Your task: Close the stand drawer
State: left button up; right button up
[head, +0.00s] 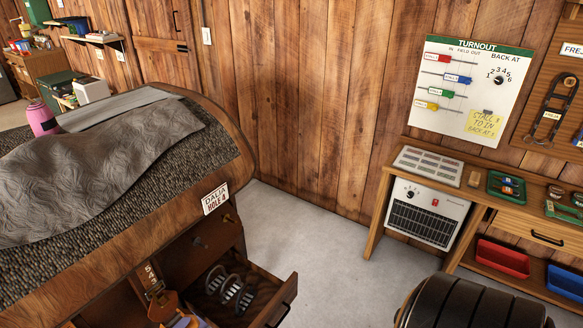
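The wooden stand (226,170) fills the left of the head view, with a dark textured top and a grey cloth (110,165) draped over it. Its lower drawer (284,296) is pulled out to the right, standing open over the floor. A metal piece with several rings (230,288) lies inside it. The drawer's lower front corner is cut off by the picture edge. A drawer front above it, with a small knob (196,240), looks shut. Neither of my grippers shows.
Grey concrete floor (325,235) is clear between the stand and the wooden bench (375,215) on the right. A black ribbed rounded object (470,305) stands at the bottom edge, right of the drawer. An orange-brown item (162,306) is beside the drawer's left.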

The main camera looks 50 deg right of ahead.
aim_at(274, 296)
jog(key=z, duration=1.3)
